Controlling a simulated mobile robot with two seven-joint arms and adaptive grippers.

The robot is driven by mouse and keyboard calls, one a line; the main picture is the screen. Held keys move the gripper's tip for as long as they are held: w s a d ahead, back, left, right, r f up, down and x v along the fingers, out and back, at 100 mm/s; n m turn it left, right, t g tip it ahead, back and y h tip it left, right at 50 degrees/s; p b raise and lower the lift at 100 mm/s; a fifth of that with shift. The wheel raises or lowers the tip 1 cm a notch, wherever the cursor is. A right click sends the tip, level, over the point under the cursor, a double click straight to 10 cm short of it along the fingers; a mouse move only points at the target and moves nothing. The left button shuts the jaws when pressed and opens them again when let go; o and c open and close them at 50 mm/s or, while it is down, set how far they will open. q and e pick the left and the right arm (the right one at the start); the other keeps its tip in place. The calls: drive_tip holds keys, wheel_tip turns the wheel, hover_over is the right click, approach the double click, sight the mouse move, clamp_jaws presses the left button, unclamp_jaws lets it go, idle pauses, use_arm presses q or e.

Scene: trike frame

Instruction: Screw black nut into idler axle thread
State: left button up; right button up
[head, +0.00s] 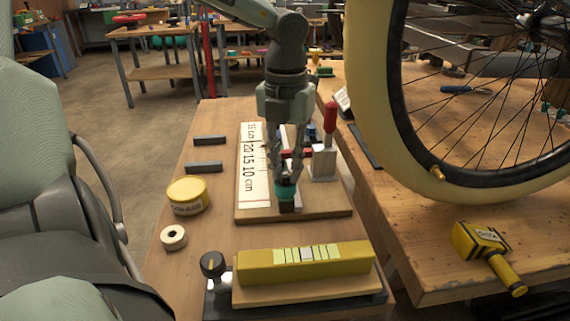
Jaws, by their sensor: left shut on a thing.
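My left gripper (286,184) reaches down from the top over a wooden board (328,211) with a printed centimetre scale (254,185). Its fingers are closed together at a small dark piece (287,206) that looks like the black nut, low over the board's near part. The fingers hide much of the nut and what is behind it. I cannot make out the idler axle thread or tell whether the nut touches it. My right gripper is not in view.
A red-handled clamp (328,140) stands right of the gripper. A yellow tin (187,195), a white roll (173,237) and two dark bars lie left. A yellow block fixture (305,263) is in front. A large wheel (395,150) and yellow mallet (480,242) are on the right bench.

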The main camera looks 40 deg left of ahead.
sight(286, 171)
use_arm(q)
drive_tip(key=o, duration=0.9)
drive_tip(key=shift+m, duration=0.5)
wheel_tip(286, 171, up, 12)
drive_tip(key=shift+r, duration=0.1)
